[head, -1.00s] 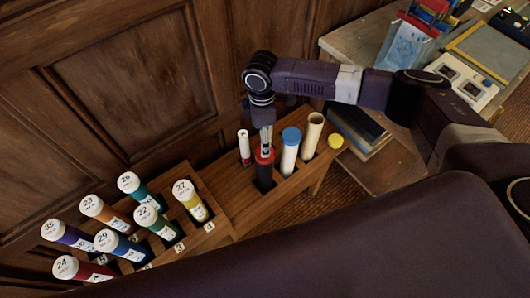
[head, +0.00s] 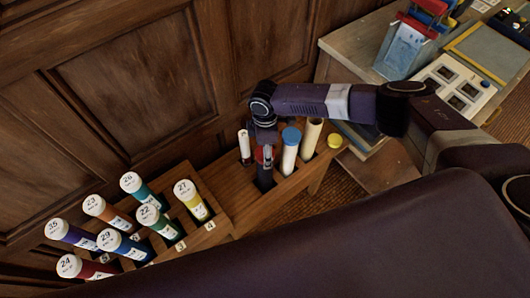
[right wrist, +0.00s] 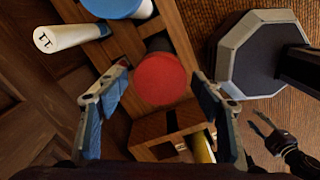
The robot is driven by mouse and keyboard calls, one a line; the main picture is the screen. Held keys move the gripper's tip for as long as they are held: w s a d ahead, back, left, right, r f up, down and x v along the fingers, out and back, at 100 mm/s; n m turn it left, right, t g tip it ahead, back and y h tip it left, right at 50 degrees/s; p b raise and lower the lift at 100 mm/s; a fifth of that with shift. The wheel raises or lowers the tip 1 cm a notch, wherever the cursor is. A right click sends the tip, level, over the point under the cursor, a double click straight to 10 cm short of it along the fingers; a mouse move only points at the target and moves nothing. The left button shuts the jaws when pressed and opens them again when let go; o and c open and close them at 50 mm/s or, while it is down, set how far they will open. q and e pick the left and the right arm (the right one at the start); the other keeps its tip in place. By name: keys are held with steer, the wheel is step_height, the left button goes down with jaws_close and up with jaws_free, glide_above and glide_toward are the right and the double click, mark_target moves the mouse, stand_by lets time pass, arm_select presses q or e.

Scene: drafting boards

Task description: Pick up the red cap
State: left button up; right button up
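The red cap (right wrist: 160,78) tops a dark tube standing in the wooden rack. In the right wrist view it lies between the two fingers of my right gripper (right wrist: 160,105), which are spread wide with gaps on both sides. In the head view this gripper (head: 264,155) points down over the cap and hides most of it. A dark gripper, apparently my left one (right wrist: 261,129), shows at the lower right of the right wrist view, low and away from the cap, its fingers apart.
Close beside the cap stand a thin white tube (head: 244,143), a blue-capped tube (head: 290,145) and a cream tube (head: 312,135). A yellow cap (head: 335,141) sits at the rack's right end. Several numbered tubes stand at left. Wood panelling (head: 130,80) rises behind.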

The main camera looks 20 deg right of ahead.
steer(key=c, duration=0.6)
steer(key=shift+c, duration=0.2)
steer(key=shift+r, duration=0.15)
